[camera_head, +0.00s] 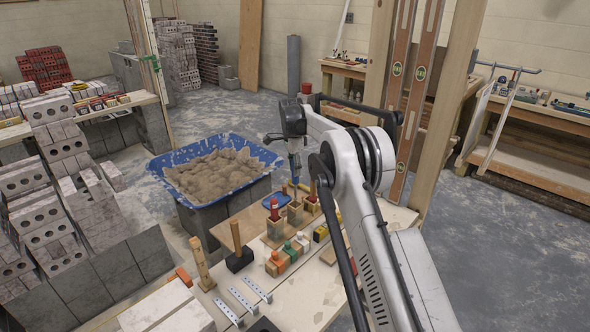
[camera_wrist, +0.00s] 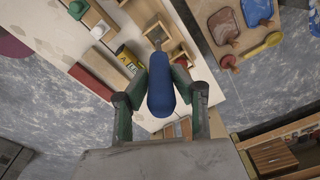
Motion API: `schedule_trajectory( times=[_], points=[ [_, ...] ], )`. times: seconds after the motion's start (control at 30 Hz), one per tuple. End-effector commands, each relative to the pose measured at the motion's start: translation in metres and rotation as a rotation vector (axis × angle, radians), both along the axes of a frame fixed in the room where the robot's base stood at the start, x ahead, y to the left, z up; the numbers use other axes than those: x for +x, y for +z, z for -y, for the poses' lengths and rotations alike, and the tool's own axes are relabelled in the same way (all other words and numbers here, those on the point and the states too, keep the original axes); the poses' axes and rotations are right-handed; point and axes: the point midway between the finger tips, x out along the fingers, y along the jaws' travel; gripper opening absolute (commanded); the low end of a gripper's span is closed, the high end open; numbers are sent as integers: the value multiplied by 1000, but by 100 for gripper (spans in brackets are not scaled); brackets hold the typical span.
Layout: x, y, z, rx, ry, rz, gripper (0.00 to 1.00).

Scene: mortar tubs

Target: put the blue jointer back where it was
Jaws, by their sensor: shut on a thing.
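The blue jointer shows as a thick blue handle (camera_wrist: 161,88) between my gripper's (camera_wrist: 160,98) two fingers in the wrist view. In the head view my gripper (camera_head: 295,178) points down over a row of small wooden holders on the bench. The middle holder (camera_head: 295,213) is below it. An open wooden holder (camera_wrist: 156,31) also shows just beyond the handle in the wrist view. I cannot tell whether the tool's tip is inside a holder.
Holders with red handles (camera_head: 274,208) stand close on either side. A blue tub of mortar (camera_head: 235,141) stands behind left.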

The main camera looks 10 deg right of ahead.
Motion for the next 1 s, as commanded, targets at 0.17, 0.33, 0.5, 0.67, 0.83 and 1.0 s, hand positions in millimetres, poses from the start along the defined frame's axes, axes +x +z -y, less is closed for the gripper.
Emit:
schedule_trajectory(
  times=[0.17, 0.33, 0.5, 0.67, 0.83, 1.0],
  points=[
    [0, -7, 0, 0, 1, 0, 0],
    [0, -20, 0, 0, 2, 0, 0],
    [0, -34, 0, 0, 3, 0, 0],
    [0, -48, 0, 0, 3, 0, 0],
    [0, -62, 0, 0, 3, 0, 0],
    [0, -78, 0, 0, 3, 0, 0]
  ],
)
